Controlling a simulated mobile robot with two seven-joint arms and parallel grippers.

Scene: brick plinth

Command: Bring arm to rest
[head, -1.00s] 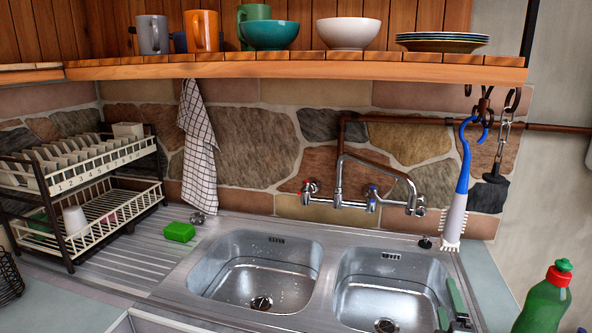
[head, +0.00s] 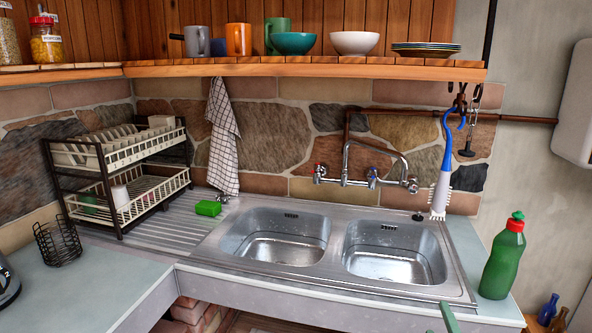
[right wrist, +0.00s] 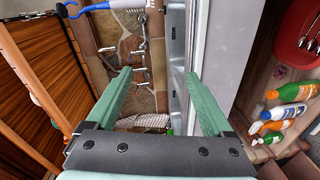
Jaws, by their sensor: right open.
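My right gripper (right wrist: 158,95) shows in the right wrist view with its two green fingers wide apart and nothing between them. In the head view only a green finger of it (head: 449,317) shows at the bottom edge, in front of the counter and below the right sink basin. It is apart from the sink (head: 330,262) and the counter items. My left gripper is not in either view.
A green bottle (head: 503,257) stands on the counter right of the sink. A blue-handled brush (head: 443,180) hangs by the wall. A dish rack (head: 120,180), green sponge (head: 208,208) and wire basket (head: 58,243) are at left. A wooden shelf (head: 300,71) holds crockery.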

